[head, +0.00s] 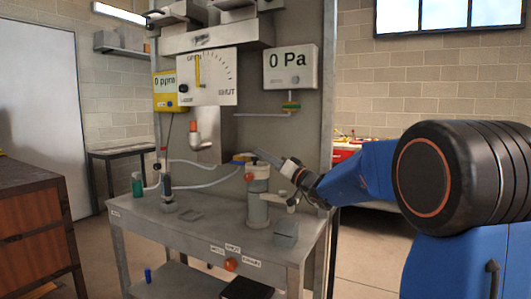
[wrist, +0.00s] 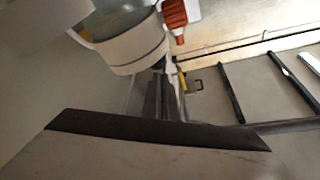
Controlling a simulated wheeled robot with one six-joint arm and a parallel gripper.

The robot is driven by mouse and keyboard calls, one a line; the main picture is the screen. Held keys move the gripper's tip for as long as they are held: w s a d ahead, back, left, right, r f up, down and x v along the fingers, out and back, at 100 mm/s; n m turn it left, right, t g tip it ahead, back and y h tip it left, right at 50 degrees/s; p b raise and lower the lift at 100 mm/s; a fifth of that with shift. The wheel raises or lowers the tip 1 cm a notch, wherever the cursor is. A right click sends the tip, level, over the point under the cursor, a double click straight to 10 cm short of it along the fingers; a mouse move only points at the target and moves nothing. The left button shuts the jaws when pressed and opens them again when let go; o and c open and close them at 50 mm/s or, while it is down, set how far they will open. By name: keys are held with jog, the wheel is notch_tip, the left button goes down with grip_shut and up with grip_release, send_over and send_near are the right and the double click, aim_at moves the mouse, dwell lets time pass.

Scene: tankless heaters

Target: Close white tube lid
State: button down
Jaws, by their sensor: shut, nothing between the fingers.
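A pale tube (head: 257,178) stands upright on the grey workbench, with a darker grey lower part. In the wrist view a cream cylindrical part (wrist: 135,45) is close at the upper left, partly cut off. I cannot tell if it is the tube or its lid.
A green bottle (head: 137,184) stands at the left. A panel with a gauge (head: 207,78) rises behind. An orange-red part (wrist: 174,12) is beside the cylinder in the wrist view.

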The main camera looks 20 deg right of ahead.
jog(key=shift+s+a+f, duration=0.15)
jog(key=shift+s+f, duration=0.05)
jog(key=shift+f, duration=0.15)
jog(key=shift+f, duration=0.25)
dwell(0.3)
